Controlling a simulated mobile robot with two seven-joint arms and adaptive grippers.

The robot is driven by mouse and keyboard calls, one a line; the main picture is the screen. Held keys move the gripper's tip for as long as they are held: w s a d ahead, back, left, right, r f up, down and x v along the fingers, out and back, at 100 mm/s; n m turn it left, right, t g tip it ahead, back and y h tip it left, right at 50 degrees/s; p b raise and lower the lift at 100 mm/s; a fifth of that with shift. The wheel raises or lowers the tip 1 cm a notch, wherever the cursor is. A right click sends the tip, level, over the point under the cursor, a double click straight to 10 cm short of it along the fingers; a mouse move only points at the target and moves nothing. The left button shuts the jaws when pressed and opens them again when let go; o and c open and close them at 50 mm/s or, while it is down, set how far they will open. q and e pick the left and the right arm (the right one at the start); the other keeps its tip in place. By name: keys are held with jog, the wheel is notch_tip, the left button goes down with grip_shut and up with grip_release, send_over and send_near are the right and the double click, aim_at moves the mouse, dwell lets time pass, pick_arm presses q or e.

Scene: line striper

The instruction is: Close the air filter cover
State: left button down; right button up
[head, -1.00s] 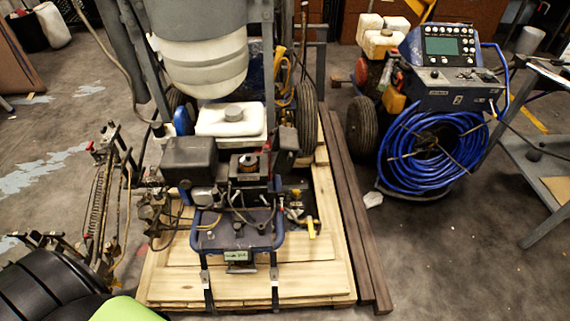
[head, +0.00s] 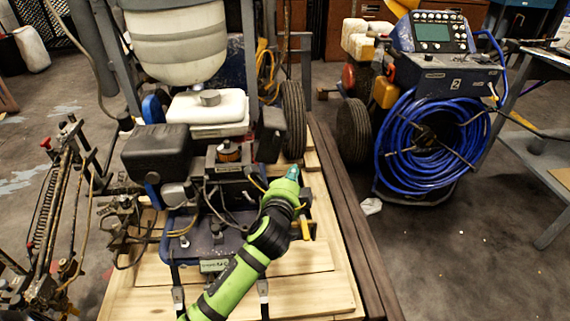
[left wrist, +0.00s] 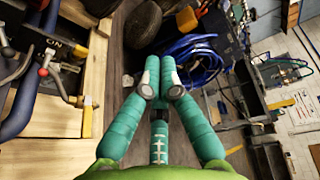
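The engine on the pallet has an exposed orange-brown round filter (head: 228,151) in a dark housing. A dark panel, which looks like the air filter cover (head: 268,134), stands upright to its right, apart from the filter. My left gripper (head: 292,172) is just below and right of this panel in the head view; I cannot tell whether it touches it. In the left wrist view its teal fingers (left wrist: 158,78) come together at the tips with nothing seen between them. The cover is not clear in the wrist view. My right gripper is not in view.
A black box (head: 155,152) and a white tank (head: 208,108) sit beside and behind the filter. A black tyre (head: 293,120) is close behind the gripper. A blue hose coil (head: 425,145) hangs on a machine at the right. Floor between is mostly clear.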

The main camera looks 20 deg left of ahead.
aim_at(269, 137)
pick_arm(q)
jog(key=w+a+r+b, duration=0.2)
jog(key=w+a, duration=0.3)
jog(key=w, duration=0.3)
jog(key=shift+r+t, duration=0.25)
jog(key=shift+t, duration=0.05)
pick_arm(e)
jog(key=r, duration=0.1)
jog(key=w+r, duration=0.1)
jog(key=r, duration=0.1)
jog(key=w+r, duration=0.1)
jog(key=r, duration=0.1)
pick_arm(q)
jog(key=shift+a, duration=0.15)
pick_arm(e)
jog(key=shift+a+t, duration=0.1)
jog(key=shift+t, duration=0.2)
pick_arm(q)
jog(key=shift+s, duration=0.1)
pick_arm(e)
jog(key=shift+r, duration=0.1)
